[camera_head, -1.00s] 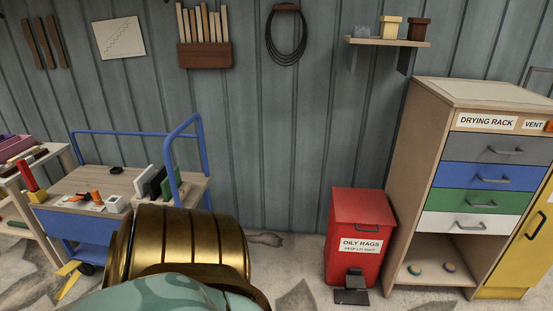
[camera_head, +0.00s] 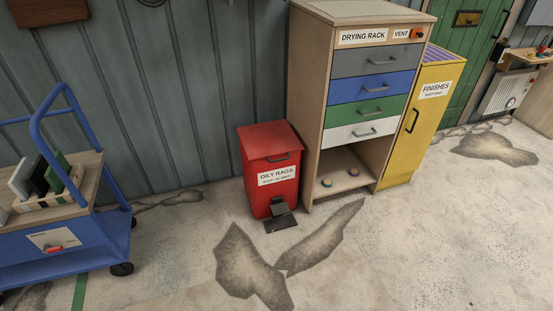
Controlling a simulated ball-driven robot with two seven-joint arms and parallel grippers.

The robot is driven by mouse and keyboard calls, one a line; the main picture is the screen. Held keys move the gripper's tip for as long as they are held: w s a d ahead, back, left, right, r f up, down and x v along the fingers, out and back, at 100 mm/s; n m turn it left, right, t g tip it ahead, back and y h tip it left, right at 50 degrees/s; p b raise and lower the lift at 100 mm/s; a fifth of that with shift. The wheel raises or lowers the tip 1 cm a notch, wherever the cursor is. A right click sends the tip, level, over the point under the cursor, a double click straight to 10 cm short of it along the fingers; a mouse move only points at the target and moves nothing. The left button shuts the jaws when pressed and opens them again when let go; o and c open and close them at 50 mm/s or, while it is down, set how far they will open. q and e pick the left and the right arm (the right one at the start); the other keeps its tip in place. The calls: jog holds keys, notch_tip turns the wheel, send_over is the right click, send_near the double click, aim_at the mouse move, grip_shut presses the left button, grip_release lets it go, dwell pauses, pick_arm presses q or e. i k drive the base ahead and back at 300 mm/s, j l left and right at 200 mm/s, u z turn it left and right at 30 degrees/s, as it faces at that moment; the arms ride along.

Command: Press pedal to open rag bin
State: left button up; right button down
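The red rag bin (camera_head: 270,190), labelled OILY RAGS, stands on the floor against the wall, left of the drying rack. Its lid (camera_head: 268,141) is shut, with a dark handle at its front edge. The black pedal (camera_head: 281,220) sticks out at the foot of the bin's front, close to the floor. Nothing touches the pedal or the lid. Neither of my grippers is in view.
The drying rack (camera_head: 312,100) stands close to the bin's right, with a yellow finishes cabinet (camera_head: 429,110) beyond it. A blue cart (camera_head: 95,236) stands at the left. The stained concrete floor (camera_head: 370,270) before the bin is clear.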

aim_at(281, 209)
jog(key=i+j+u, duration=0.1)
jog(key=i+u, duration=0.15)
jog(key=i, duration=0.95)
jog(key=i+l+u, duration=0.2)
jog(key=i, duration=0.95)
